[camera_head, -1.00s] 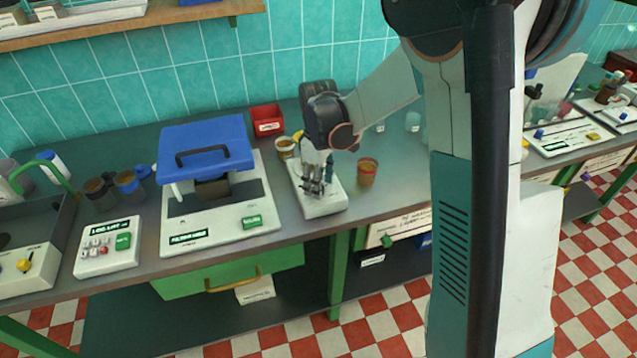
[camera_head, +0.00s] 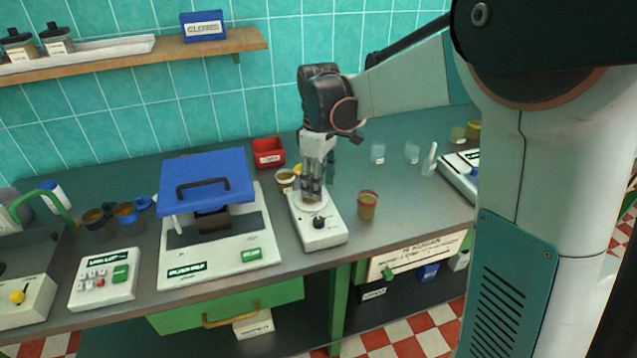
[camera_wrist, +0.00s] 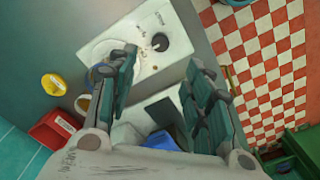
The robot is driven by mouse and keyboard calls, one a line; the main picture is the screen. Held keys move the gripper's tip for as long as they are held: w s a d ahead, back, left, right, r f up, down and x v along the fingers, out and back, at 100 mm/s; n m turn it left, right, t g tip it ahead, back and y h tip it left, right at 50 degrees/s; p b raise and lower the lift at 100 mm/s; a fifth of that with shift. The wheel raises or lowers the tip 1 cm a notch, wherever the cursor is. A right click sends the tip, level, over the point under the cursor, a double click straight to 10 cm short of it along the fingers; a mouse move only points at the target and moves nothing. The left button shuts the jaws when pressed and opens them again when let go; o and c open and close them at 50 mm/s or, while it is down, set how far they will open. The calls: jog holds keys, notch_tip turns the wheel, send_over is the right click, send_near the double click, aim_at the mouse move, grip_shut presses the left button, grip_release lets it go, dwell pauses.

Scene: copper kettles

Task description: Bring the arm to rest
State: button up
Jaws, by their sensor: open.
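My gripper (camera_head: 312,196) points down over the back part of a small white device with a black knob (camera_head: 319,222). Its fingers are apart with nothing between them. In the wrist view my gripper (camera_wrist: 165,72) shows two dark green padded fingers, spread wide. My arm reaches in from the right in the head view.
A machine with a blue lid (camera_head: 207,181) stands left of the gripper. An orange-brown cup (camera_head: 367,205) stands close on the right. A shelf (camera_head: 140,52) hangs on the tiled wall.

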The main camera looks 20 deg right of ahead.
jog(key=s+r+m+t, duration=0.2)
jog(key=s+m+t, duration=0.1)
jog(key=s, duration=0.8)
jog(key=s+r+m+t, duration=0.3)
jog(key=s+m, duration=0.3)
jog(key=s, duration=0.6)
jog(key=shift+r+t, duration=0.15)
jog(key=shift+t, duration=0.35)
